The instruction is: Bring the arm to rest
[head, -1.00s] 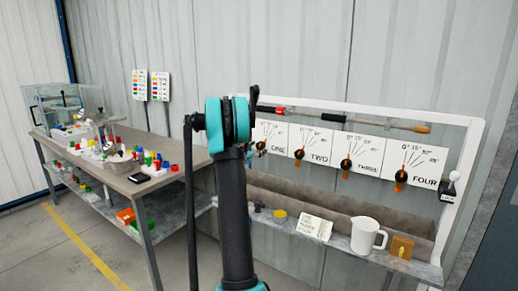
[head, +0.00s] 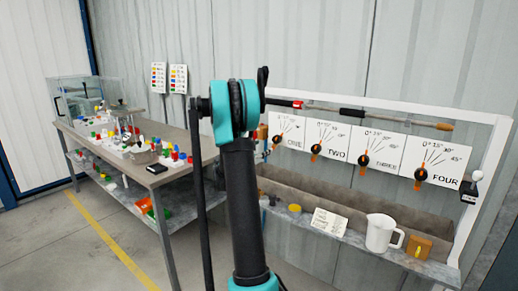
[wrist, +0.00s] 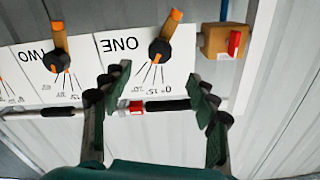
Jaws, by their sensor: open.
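My gripper (wrist: 150,92) is open in the wrist view, its two dark green fingers spread with black pads. Nothing is held between them. A rod with black and red sections (wrist: 165,105) crosses behind the fingers along the board; whether a finger touches it, I cannot tell. In the head view my arm stands upright in the middle and hides the gripper. The dial panels ONE (head: 287,131), TWO (head: 326,142), THREE (head: 379,151) and FOUR (head: 435,163) each carry an orange-and-black pointer. ONE (wrist: 128,68) and TWO (wrist: 35,75) appear upside down in the wrist view.
A white frame (head: 495,165) holds the panels and the rod (head: 350,113). A cluttered workbench (head: 178,178) stands left. Floor between shows a yellow line.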

